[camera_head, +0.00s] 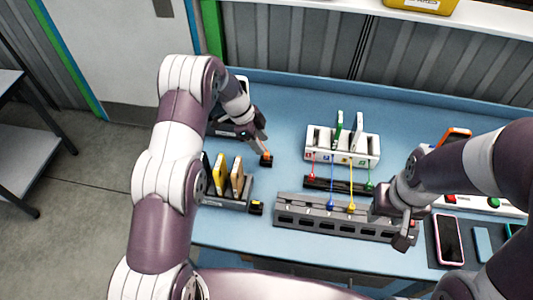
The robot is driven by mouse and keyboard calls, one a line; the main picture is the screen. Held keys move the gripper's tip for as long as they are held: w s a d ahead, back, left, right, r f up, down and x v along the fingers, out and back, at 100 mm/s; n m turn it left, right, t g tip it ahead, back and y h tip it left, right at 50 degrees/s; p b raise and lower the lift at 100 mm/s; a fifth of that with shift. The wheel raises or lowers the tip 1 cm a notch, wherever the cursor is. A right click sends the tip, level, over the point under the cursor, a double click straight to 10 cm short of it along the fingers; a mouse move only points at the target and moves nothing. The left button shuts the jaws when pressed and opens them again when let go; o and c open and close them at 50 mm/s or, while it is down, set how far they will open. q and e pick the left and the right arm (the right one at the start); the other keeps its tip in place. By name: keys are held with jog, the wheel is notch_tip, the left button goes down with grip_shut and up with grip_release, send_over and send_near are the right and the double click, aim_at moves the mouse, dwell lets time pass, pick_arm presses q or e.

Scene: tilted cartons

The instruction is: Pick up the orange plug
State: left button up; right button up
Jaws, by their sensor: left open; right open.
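The orange plug (267,155) is a small orange and black piece on the blue table, left of the white rack. My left gripper (262,147) points down right at the plug, its fingertips at or just above it. It is open; I cannot tell whether its fingers touch the plug or stand around it. My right gripper (402,236) is open and empty, over the right end of the long grey socket strip.
A white rack (343,150) with upright cards stands at the back middle. Coloured cables run from it towards the grey socket strip (330,222). A grey holder with cards (228,190) and a yellow-black plug (256,207) stand front left. Phones (449,238) lie at right.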

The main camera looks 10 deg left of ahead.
aim_at(267, 157)
pick_arm(q)
jog(key=p+x, duration=0.2)
jog(key=x, duration=0.2)
jog(key=shift+s, duration=0.1)
jog(key=shift+f, duration=0.35)
grip_shut()
pick_arm(e)
notch_tip(267, 157, up, 3)
pick_arm(q)
jog(key=shift+r, duration=0.15)
pick_arm(e)
jog(key=shift+f, duration=0.15)
